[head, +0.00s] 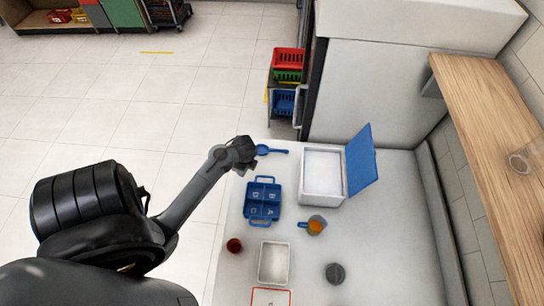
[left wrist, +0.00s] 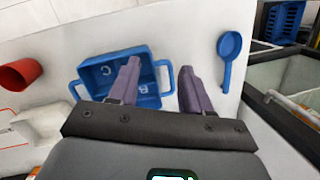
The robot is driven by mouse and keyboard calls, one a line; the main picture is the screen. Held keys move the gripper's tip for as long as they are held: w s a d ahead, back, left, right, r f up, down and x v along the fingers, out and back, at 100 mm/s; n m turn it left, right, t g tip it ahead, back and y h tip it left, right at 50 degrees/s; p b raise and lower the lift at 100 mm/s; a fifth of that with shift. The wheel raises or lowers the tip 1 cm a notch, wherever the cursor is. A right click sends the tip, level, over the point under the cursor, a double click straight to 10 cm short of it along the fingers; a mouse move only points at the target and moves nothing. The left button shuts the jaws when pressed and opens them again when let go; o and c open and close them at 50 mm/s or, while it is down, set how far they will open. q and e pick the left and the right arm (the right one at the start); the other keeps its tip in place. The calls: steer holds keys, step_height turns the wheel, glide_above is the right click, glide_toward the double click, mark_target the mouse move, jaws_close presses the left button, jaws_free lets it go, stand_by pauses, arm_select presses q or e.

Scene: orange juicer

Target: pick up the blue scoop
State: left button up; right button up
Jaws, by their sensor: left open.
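The blue scoop (head: 270,150) lies on the white table near its far left edge in the head view. In the left wrist view the scoop (left wrist: 229,50) shows to the right of the fingers, its round bowl up and its handle down. My left gripper (head: 246,152) is right beside the scoop's left end in the head view; its fingers are hidden there. In the left wrist view my left gripper (left wrist: 160,80) is open with nothing between its fingers, and the scoop is apart from them. My right gripper is not in view.
A blue divided caddy (head: 262,201) stands just in front of the scoop. A white box with a blue lid (head: 361,160) is open to the right. A red cup (head: 234,245), a jug of orange liquid (head: 316,225) and a white tray (head: 273,263) are nearer.

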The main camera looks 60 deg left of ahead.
arm_select(q)
steer(key=w+a+f+b, duration=0.2)
steer(key=a+f+b, duration=0.1)
steer(key=a+f, duration=0.2)
steer(key=n+t+h+b, duration=0.3)
steer(key=n+t+b, duration=0.15)
steer(key=b, duration=0.35)
glide_toward(280, 150)
steer(key=f, duration=0.1)
steer(key=f+m+b, duration=0.1)
steer(key=f, duration=0.1)
steer(key=shift+w+t, duration=0.25)
steer(key=shift+w, duration=0.15)
steer(key=shift+b+x, duration=0.85)
steer(key=shift+x, duration=2.3)
steer(key=shift+w+d, duration=0.1)
steer(key=shift+d, duration=0.05)
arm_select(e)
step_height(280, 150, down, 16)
arm_select(q)
steer(key=shift+c, duration=0.5)
jaws_close()
